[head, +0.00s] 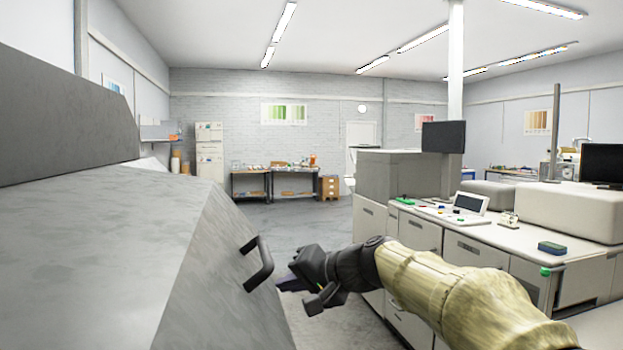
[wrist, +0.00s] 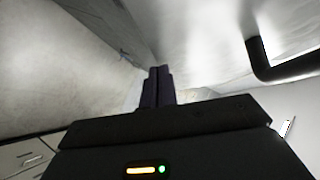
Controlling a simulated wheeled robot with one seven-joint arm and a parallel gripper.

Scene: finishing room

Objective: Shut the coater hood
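The coater hood (head: 120,235) is a large grey metal cover filling the left of the head view, with a sloping front face. A black bar handle (head: 259,265) sticks out from that face. My gripper (head: 284,284) is just right of the handle and a little below it. In the wrist view, the two dark fingers (wrist: 157,84) are together with nothing seen between them. The handle (wrist: 270,68) shows there at the upper right, apart from the fingers. A pale metal surface (wrist: 205,40) lies beyond them. Whether the fingertips touch the hood cannot be told.
A long grey-white counter (head: 475,232) with drawers runs along the right, holding a small screen device (head: 470,203) and a blue-green block (head: 551,248). Clear floor (head: 305,222) lies between hood and counter. Work tables (head: 293,175) stand at the back wall.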

